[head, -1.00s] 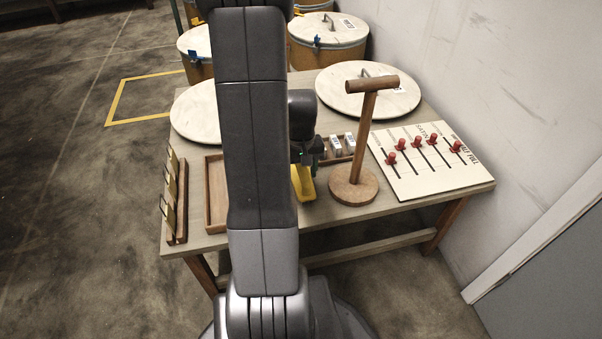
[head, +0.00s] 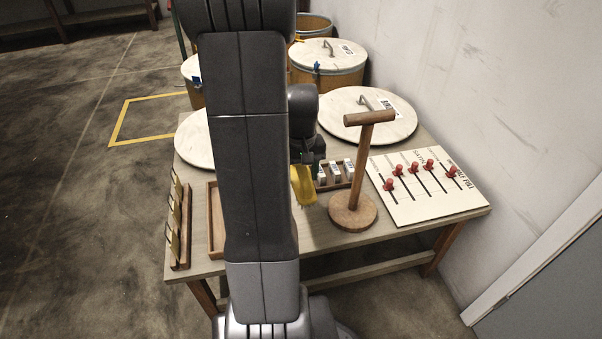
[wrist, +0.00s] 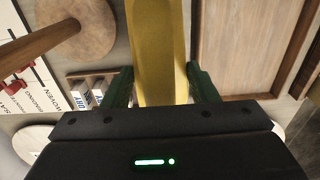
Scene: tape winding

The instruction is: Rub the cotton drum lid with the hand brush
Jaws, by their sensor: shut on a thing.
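My gripper (wrist: 160,88) is shut on a yellow tool, seemingly the hand brush (wrist: 157,45), with a green finger on each side. In the head view the yellow tool (head: 303,186) hangs below my gripper, over the table between the tray and the wooden stand. Its bristles cannot be made out. A pale round lid (head: 345,118) with a handle and a label lies at the table's back right. Another pale lid (head: 196,142) at the left is partly hidden by my arm. The labels are too small to read, so I cannot tell which lid is cotton.
A wooden T-shaped stand (head: 359,180) rises right of my gripper. A board with red sliders (head: 425,202) lies at the table's right. Small labelled blocks (head: 335,171) sit behind. A wooden tray (head: 213,225) and rack (head: 180,230) are left. Lidded drums (head: 330,70) stand behind.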

